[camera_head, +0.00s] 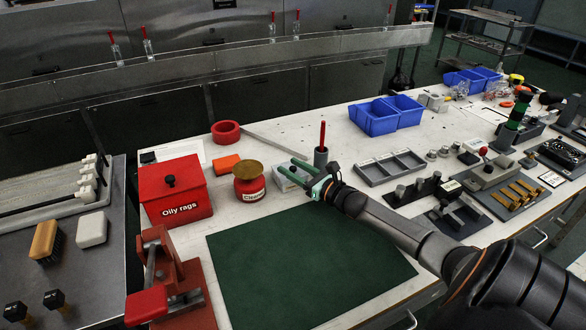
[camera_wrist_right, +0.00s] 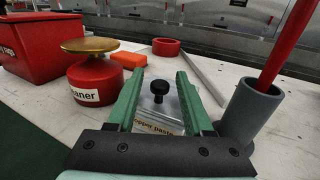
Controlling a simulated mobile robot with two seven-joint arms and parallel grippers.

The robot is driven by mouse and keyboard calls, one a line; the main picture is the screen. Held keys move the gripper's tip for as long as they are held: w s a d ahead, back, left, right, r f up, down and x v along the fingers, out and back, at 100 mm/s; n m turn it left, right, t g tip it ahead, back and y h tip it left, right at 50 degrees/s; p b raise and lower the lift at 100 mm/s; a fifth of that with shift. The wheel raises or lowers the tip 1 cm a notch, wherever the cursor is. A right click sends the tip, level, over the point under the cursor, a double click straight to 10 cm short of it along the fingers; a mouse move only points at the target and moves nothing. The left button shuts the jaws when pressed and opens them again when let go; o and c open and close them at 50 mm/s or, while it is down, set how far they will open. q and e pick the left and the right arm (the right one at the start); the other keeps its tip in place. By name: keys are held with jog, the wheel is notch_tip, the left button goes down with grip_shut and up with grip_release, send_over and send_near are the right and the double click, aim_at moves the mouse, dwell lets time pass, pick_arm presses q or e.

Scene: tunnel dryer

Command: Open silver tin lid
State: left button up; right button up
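The silver tin (camera_head: 288,184) stands on the white bench beside the red cleaner can. In the right wrist view the silver tin (camera_wrist_right: 158,122) shows a "copper paste" label and a lid with a black knob (camera_wrist_right: 160,87) on top. The lid appears to sit on the tin. My right gripper (camera_head: 286,164) is open, its green fingers over the tin and partly hiding it in the head view. In the right wrist view the gripper (camera_wrist_right: 160,73) has its fingers either side of the knob, with gaps on both sides. My left gripper is not in view.
The red cleaner can (camera_head: 249,187) with its brass top stands left of the fingers. A grey cup (camera_head: 321,157) holding a red-handled tool stands close on the right. Behind are an orange block (camera_head: 226,164) and a red ring (camera_head: 226,132). The green mat (camera_head: 310,265) is clear.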

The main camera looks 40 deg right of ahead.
grip_shut()
dwell(1.2)
